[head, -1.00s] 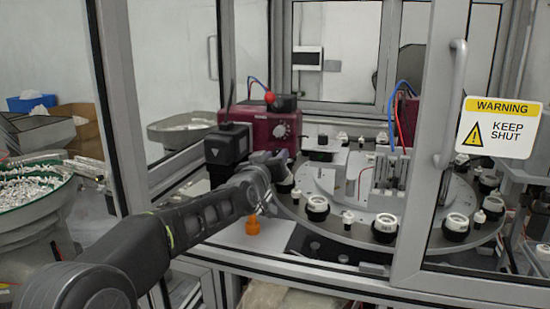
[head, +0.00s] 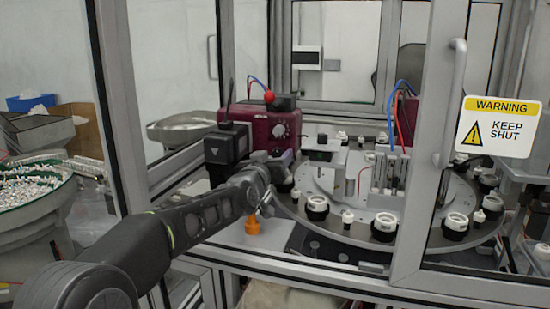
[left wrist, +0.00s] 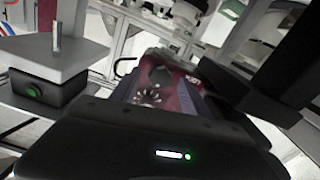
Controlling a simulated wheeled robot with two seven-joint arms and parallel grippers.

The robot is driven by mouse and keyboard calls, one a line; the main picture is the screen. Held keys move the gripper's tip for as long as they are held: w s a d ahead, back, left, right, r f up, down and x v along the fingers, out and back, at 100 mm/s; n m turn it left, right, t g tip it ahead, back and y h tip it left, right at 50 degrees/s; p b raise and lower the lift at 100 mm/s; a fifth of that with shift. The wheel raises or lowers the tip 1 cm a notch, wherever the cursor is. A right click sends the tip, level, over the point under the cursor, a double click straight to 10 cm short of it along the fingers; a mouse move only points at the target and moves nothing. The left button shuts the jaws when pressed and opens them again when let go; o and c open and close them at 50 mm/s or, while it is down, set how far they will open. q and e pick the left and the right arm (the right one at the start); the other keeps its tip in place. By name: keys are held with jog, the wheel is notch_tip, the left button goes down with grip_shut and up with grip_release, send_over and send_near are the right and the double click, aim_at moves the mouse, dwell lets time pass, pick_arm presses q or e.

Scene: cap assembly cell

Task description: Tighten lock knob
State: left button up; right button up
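My left gripper (head: 280,168) is inside the cell, in front of the maroon unit (head: 262,128). That unit carries a pale round dial knob (head: 279,130) on its front and a red ball (head: 270,96) near its top. The maroon unit and the pale dial (left wrist: 150,97) also show beyond my gripper body in the left wrist view. An orange knob-like part (head: 252,225) stands on the grey plate below my wrist, apart from the gripper. I cannot tell which of these is the lock knob. The fingertips are unclear and no grasp shows. My right gripper is not in view.
A round turntable (head: 335,238) with several black-and-white caps lies right of my gripper. A black box (head: 228,145) stands close behind my wrist. The door frame (head: 428,150) and its handle (head: 451,105) bound the opening on the right.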

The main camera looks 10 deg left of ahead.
pick_arm(q)
jog(key=shift+s, duration=0.1)
jog(key=s+b, duration=0.1)
jog(key=s, duration=0.6)
jog(key=shift+s+a, duration=0.25)
jog(key=shift+s, duration=0.05)
